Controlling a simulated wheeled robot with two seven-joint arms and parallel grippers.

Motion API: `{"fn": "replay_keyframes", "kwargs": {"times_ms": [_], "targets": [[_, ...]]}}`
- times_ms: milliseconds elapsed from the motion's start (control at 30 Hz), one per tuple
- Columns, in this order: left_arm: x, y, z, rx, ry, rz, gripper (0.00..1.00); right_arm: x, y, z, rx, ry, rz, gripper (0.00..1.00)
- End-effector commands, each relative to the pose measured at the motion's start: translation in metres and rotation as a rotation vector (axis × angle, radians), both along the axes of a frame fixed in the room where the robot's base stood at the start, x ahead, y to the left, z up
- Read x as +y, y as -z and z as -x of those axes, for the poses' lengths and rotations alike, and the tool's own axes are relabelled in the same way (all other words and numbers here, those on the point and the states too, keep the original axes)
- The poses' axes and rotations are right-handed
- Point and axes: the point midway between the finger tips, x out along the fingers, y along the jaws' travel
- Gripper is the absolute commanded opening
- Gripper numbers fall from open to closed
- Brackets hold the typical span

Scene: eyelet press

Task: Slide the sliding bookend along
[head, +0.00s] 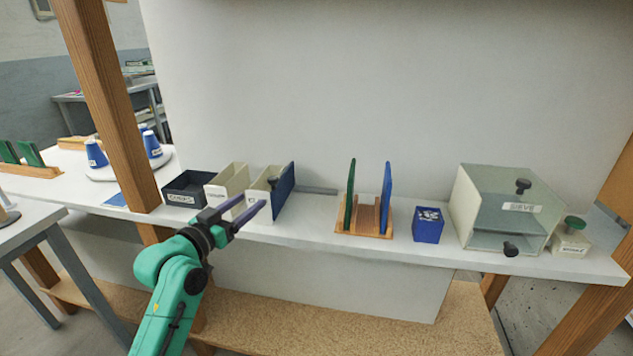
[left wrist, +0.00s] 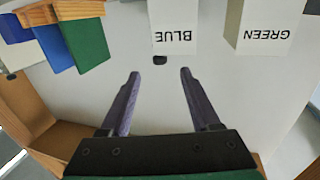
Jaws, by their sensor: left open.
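A blue upright panel (head: 284,191) stands at the right end of the row of bins in the head view, and I take it for the sliding bookend. A small dark knob (head: 272,183) shows at its left side. A grey strip (head: 317,190) lies on the shelf to its right. My left gripper (head: 254,201) is open and empty, in front of the rightmost white bin (head: 258,196). In the left wrist view a small dark knob (left wrist: 160,60) shows just beyond the gap between the spread fingertips (left wrist: 160,73). My right gripper is not in view.
A wooden rack (head: 366,228) with green and blue boards stands to the right. Beyond it are a blue box (head: 428,226) and a clear-fronted SIEVE case (head: 505,210). A wooden post (head: 115,110) stands left. Upside-down BLUE (left wrist: 174,36) and GREEN (left wrist: 272,30) labels show in the wrist view.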

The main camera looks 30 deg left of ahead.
Motion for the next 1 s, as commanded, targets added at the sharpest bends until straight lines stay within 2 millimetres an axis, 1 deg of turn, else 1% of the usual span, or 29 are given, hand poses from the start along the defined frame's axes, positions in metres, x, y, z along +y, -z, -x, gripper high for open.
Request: {"fn": "replay_keyframes", "kwargs": {"times_ms": [33, 67, 167, 267, 500, 600, 700, 767, 1000], "targets": [[-0.002, -0.007, 0.0, -0.011, 0.005, -0.008, 0.63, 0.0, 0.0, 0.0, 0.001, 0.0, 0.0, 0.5], [-0.002, -0.009, -0.002, -0.014, 0.006, -0.008, 0.63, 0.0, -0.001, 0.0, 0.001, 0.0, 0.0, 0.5], [-0.001, -0.011, -0.017, -0.016, 0.005, -0.006, 0.63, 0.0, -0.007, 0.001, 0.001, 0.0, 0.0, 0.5], [0.001, -0.012, -0.041, -0.016, 0.005, -0.005, 0.63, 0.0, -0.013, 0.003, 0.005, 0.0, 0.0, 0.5], [0.006, -0.011, -0.106, -0.015, 0.004, -0.004, 0.63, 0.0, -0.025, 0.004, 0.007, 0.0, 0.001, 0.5], [0.008, -0.009, -0.126, -0.014, 0.004, -0.005, 0.63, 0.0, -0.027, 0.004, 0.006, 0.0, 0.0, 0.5], [0.008, -0.007, -0.139, -0.012, 0.005, -0.006, 0.63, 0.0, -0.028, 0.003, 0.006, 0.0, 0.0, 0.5], [0.008, -0.007, -0.143, -0.013, 0.004, -0.007, 0.63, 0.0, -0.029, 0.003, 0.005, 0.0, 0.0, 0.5], [0.008, -0.006, -0.144, -0.011, 0.004, -0.008, 0.63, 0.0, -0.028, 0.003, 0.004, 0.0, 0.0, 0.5]]}}
